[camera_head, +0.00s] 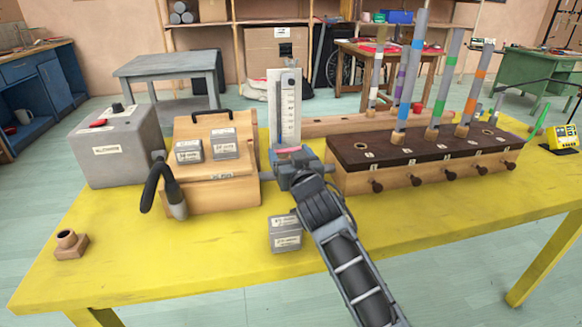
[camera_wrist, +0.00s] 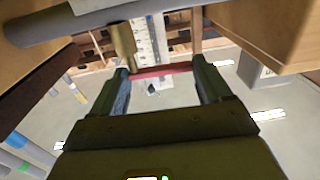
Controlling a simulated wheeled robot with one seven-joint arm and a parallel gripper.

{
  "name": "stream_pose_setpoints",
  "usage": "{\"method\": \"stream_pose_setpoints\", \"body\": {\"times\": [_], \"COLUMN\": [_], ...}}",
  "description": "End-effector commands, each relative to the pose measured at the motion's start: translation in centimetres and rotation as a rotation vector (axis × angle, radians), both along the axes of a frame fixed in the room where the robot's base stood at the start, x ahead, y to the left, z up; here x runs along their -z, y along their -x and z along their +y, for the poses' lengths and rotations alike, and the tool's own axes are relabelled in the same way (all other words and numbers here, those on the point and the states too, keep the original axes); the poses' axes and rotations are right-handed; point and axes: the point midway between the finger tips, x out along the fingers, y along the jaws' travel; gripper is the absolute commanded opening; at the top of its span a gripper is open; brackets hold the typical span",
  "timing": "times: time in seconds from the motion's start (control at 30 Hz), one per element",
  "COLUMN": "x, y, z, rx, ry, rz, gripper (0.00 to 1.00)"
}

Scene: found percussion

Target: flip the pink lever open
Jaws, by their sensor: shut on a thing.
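The pink lever (camera_head: 287,150) is a short bar low in front of the upright white scale panel (camera_head: 285,105), at the middle of the yellow table. In the wrist view the pink lever (camera_wrist: 165,71) spans crosswise between my two fingertips. My gripper (camera_head: 293,163) reaches up from the table's front and is shut on the lever; its fingers also show in the wrist view (camera_wrist: 162,75). A brass-coloured fitting (camera_wrist: 122,42) stands close to one finger. My gripper hides the lever's mount in the head view.
A wooden box with a black handle (camera_head: 215,190) stands close left of my gripper, and a dark-topped wooden box with coloured tubes (camera_head: 350,152) close right. A grey labelled block (camera_head: 285,233) sits in front.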

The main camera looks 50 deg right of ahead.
Motion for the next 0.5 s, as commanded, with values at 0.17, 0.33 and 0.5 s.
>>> {"method": "stream_pose_setpoints", "body": {"times": [0.17,0.33,0.5], "x": [0.54,0.20,0.03], "y": [-0.30,-0.25,-0.21], "z": [0.21,0.15,0.14], "rx": [0.038,0.061,0.065], "ry": [0.000,-0.004,-0.004], "rz": [-0.002,-0.004,-0.003], "gripper": [0.47,0.47,0.47]}}
